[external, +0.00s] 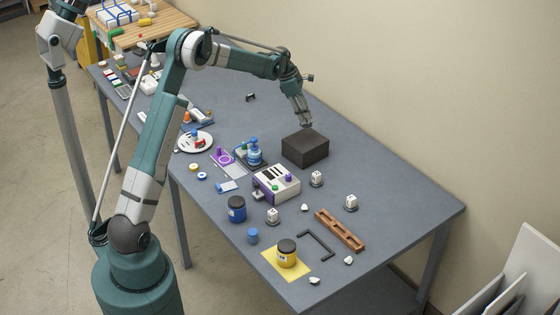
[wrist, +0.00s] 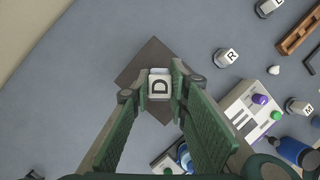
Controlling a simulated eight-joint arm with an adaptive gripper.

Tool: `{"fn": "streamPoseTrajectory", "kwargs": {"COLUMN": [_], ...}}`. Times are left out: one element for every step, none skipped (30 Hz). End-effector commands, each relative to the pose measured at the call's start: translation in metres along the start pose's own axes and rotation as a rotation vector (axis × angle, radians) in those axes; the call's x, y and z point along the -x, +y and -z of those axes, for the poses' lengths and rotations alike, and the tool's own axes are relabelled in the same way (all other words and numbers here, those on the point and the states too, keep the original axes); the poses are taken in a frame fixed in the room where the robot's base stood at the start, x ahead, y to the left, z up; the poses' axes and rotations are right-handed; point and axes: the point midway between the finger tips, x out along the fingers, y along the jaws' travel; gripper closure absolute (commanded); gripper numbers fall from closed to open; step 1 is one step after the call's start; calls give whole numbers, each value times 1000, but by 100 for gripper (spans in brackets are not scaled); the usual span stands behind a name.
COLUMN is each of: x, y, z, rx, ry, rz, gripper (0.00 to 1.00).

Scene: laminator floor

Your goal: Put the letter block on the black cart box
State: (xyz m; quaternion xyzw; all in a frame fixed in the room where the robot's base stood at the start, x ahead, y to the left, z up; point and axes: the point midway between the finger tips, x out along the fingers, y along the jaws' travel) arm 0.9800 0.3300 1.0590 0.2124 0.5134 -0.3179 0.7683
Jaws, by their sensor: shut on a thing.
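A white letter block with a black D (wrist: 159,86) is held between the fingertips of my gripper (wrist: 158,97) in the wrist view. My gripper is shut on it. The black cart box (external: 305,152) is a dark, flat-topped box on the table near the wall in the external view. In that view my gripper (external: 306,123) points down at the back edge of its top, and the block is too small to make out. In the wrist view the dark box (wrist: 146,58) lies behind the block. I cannot tell whether the block touches the box.
Other letter blocks, R (wrist: 227,57) and M (wrist: 298,106), stand on round bases to the right. A white device with coloured knobs (external: 276,184) is in front of the box. A wooden rack (external: 340,230) and blue jar (external: 236,209) stand nearer the front.

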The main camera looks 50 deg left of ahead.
Motion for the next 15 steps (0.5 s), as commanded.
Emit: {"fn": "streamPoseTrajectory", "kwargs": {"x": [-7, -11, -16, -20, -23, -27, -30, -32, -34, -35, -36, -36, -36, -36, -36], "y": [0, 0, 0, 0, 0, 0, 0, 0, 0, 0, 0, 0, 0, 0, 0], "z": [3, 4, 6, 8, 10, 11, 12, 13, 14, 14, 15, 15, 15, 15, 15], "rx": [0, 0, 0, 0, 0, 0, 0, 0, 0, 0, 0, 0, 0, 0, 0], "ry": [0, 0, 0, 0, 0, 0, 0, 0, 0, 0, 0, 0, 0, 0, 0], "rz": [0, 0, 0, 0, 0, 0, 0, 0, 0, 0, 0, 0, 0, 0, 0], "gripper": [100, 100, 100, 100, 100, 100, 100, 100, 100, 100, 100, 100, 100, 100, 100]}}
